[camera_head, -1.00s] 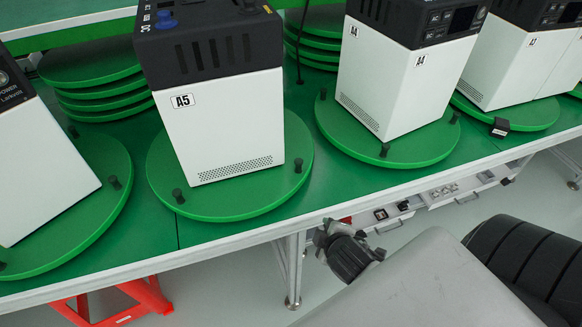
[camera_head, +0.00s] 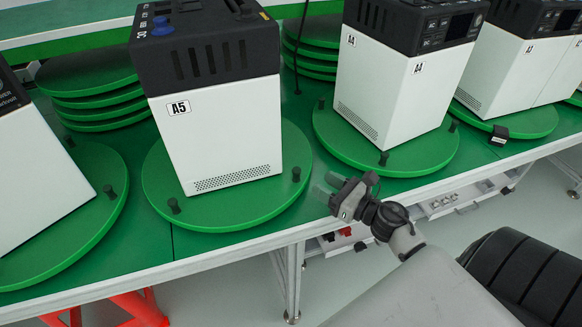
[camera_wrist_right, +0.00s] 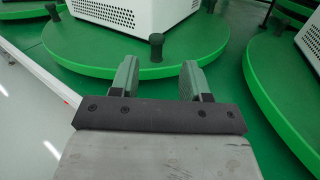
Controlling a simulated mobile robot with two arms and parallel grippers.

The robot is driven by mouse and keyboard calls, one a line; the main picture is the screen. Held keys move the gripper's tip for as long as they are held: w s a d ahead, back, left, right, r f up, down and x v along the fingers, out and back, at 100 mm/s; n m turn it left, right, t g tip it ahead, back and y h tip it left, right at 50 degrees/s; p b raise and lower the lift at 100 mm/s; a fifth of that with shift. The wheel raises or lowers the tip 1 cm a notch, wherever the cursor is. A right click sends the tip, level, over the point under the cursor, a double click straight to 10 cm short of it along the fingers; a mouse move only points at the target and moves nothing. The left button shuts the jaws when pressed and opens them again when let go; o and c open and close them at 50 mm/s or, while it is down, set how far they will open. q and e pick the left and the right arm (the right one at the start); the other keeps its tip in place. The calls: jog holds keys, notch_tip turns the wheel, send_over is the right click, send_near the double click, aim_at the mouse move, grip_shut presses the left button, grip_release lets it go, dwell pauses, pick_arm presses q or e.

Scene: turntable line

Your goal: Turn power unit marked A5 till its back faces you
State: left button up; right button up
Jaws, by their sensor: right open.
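The power unit marked A5 (camera_head: 218,132) is a white box with a black top, standing upright on a round green turntable (camera_head: 240,215). The side toward me carries the A5 label, a vent strip low down and slots in the black top. The turntable has short black pegs near its rim; one peg (camera_head: 296,174) is at its right side. My right gripper (camera_head: 325,187) is open and empty, just right of this turntable near the table's front edge. In the right wrist view its fingers (camera_wrist_right: 160,80) point at a turntable rim with a black peg (camera_wrist_right: 156,47) beyond them. My left gripper is not in view.
The A4 unit (camera_head: 392,90) stands on its own turntable (camera_head: 350,150) to the right. Another white unit (camera_head: 35,180) stands at the left. Spare green discs (camera_head: 95,85) are stacked behind.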

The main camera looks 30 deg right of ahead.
aim_at(291, 177)
jog(key=shift+n+y, duration=0.3)
jog(key=shift+n, duration=0.2)
jog(key=shift+w+a, duration=0.2)
jog(key=shift+w, duration=0.15)
jog(key=x, duration=0.3)
jog(key=p+x, duration=0.1)
jog(key=x, duration=0.2)
jog(key=p+x, duration=0.1)
jog(key=x, duration=0.3)
jog(key=shift+f, duration=0.3)
jog(key=shift+c, duration=0.4)
jog(key=shift+s+r, duration=0.1)
grip_shut()
